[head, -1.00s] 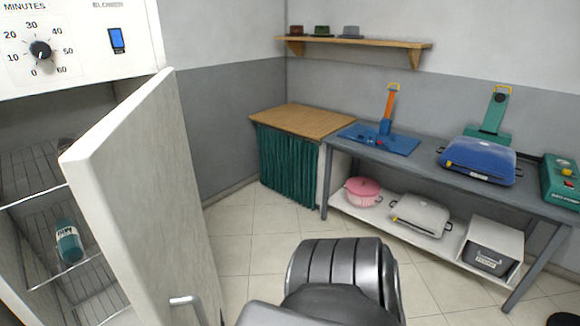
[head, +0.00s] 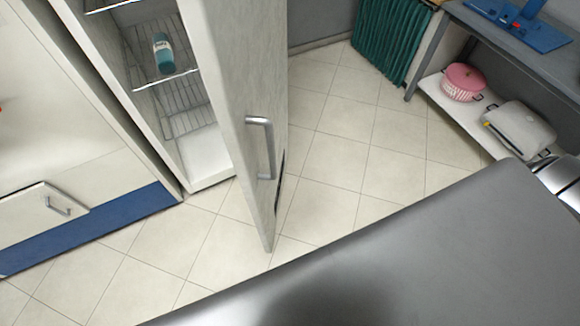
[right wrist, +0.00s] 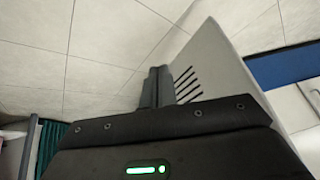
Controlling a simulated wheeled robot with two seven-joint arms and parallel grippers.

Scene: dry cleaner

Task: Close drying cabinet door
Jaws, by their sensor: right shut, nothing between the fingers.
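The drying cabinet door (head: 235,90) is white and stands wide open, its free edge toward me in the head view. A metal bar handle (head: 268,148) is on its outer face. The cabinet's inside shows wire shelves (head: 185,120) and a teal bottle (head: 162,55). In the right wrist view, my right gripper (right wrist: 156,86) is shut and empty. Its fingertips are close to the slotted part of a pale panel (right wrist: 218,75), which looks like the door; I cannot tell whether they touch. The right gripper does not show in the head view. My left gripper is in neither view.
My large grey arm link fills the lower right of the head view. Tiled floor (head: 325,165) lies clear around the door. A white unit with a blue base (head: 120,222) stands left.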

